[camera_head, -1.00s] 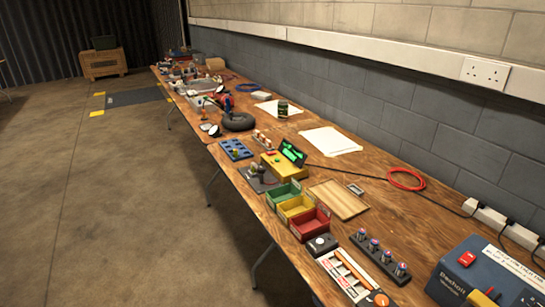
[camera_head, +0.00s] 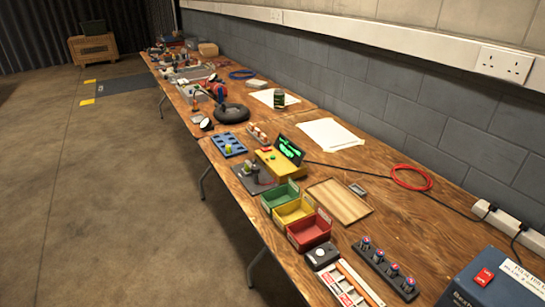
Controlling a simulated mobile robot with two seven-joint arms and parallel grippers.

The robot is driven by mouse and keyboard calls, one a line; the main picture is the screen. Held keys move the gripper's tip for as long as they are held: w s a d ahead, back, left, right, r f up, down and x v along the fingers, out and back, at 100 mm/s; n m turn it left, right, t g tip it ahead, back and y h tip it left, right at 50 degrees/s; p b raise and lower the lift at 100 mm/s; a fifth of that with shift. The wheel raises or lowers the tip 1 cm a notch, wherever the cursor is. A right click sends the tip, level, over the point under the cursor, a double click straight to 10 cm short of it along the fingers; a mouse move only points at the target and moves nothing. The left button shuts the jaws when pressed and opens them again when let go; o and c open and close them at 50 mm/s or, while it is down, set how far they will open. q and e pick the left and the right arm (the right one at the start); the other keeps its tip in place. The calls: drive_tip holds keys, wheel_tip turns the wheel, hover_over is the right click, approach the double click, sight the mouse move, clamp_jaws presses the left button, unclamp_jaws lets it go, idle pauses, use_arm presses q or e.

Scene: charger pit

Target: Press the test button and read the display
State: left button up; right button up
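A yellow tester box (camera_head: 283,170) stands on the wooden bench near the middle of the picture. A tilted dark display (camera_head: 290,150) with lit green characters sits at its back edge; the characters are too small to read. A small reddish spot, perhaps a button (camera_head: 271,156), shows on the top of the yellow box. Neither of my grippers is in view, and nothing of mine touches the tester.
A dark fixture (camera_head: 252,180) stands in front of the tester. Green (camera_head: 279,194), yellow (camera_head: 294,211) and red (camera_head: 309,231) bins stand nearer, beside a wooden tray (camera_head: 339,201). A blue box (camera_head: 500,285) is at lower right. Floor left of the bench is clear.

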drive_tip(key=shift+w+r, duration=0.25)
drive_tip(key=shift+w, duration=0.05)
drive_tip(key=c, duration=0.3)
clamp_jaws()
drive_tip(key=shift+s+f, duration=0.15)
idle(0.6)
